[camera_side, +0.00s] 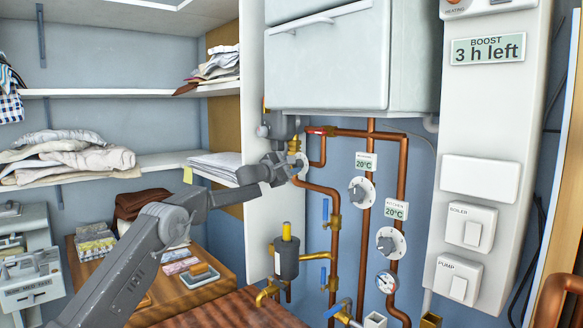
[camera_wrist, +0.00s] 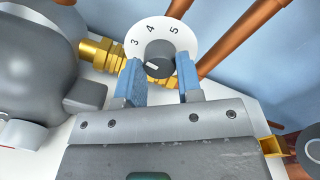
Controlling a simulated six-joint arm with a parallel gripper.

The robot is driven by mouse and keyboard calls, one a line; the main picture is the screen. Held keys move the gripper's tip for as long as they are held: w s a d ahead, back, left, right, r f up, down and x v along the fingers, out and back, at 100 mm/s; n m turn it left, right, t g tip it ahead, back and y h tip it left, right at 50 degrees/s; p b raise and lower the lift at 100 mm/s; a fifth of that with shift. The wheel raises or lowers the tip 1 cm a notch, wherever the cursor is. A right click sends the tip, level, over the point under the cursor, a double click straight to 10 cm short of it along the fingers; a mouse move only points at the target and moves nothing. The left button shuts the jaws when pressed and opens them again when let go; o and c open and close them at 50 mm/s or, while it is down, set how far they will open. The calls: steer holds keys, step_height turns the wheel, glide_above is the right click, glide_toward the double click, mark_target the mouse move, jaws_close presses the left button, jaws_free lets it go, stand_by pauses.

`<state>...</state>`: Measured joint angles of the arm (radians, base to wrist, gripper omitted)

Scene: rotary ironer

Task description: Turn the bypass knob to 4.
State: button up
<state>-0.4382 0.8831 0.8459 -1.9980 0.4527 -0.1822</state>
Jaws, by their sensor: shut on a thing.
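The bypass knob (camera_wrist: 160,56) is a dark grey knob on a round white dial (camera_wrist: 152,27) marked 3, 4 and 5 where it shows. A short white mark is on the knob's lower left face, not in line with the 4. My gripper (camera_wrist: 160,66) has its blue-tipped fingers on either side of the knob and is shut on it. The dial's lower part is hidden by the fingers. In the side view my gripper (camera_side: 286,169) reaches the copper pipework beside the white panel, and hides most of the knob.
Two other dials, upper (camera_side: 361,190) and lower (camera_side: 391,245), sit on pipes to the right below 20°C displays. A pressure gauge (camera_side: 386,282), a dark grey pump (camera_side: 286,258) and blue-handled valves are lower down. Copper pipes run close around my gripper. Shelves with linen (camera_side: 70,158) are at left.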

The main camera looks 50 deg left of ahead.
steer(key=m, duration=0.7)
steer(key=shift+h, duration=0.3)
steer(key=shift+m, duration=0.3)
steer(key=o, duration=0.9)
steer(key=s, duration=1.4)
steer(key=shift+f, duration=0.3)
steer(key=shift+w, duration=0.1)
